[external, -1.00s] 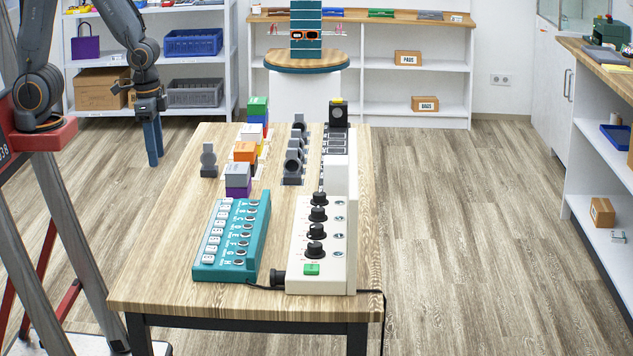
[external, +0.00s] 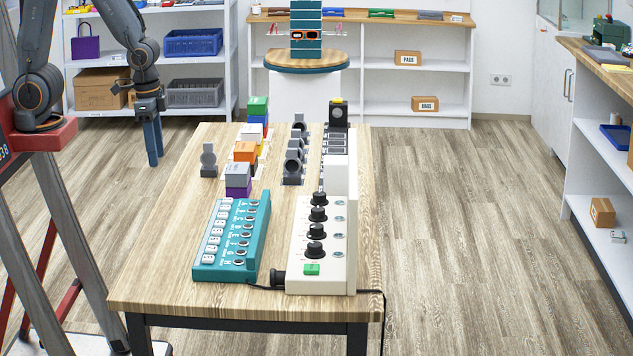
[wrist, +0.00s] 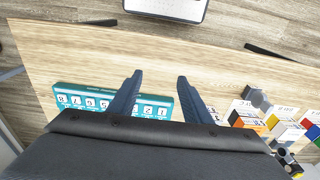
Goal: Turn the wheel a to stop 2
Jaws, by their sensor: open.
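A cream box (external: 302,263) with a column of several black knobs stands at the front right of the table in the external view. One of these knobs (external: 316,231) has a round dial shape. I cannot read letters or stop marks there, so I cannot tell which is wheel a. My gripper (external: 155,160) hangs open and empty to the left of the table, well away from the box. In the wrist view my gripper (wrist: 160,77) shows two parted fingers with nothing between them. The cream box is not clearly visible in the wrist view.
A teal panel (external: 204,271) with white tiles and round buttons lies left of the box. Coloured blocks (external: 245,152), dark grey holders (external: 292,167) and a grey stand (external: 208,160) are behind. A black cable (external: 372,291) crosses the right edge. The table's front left (external: 165,270) is clear.

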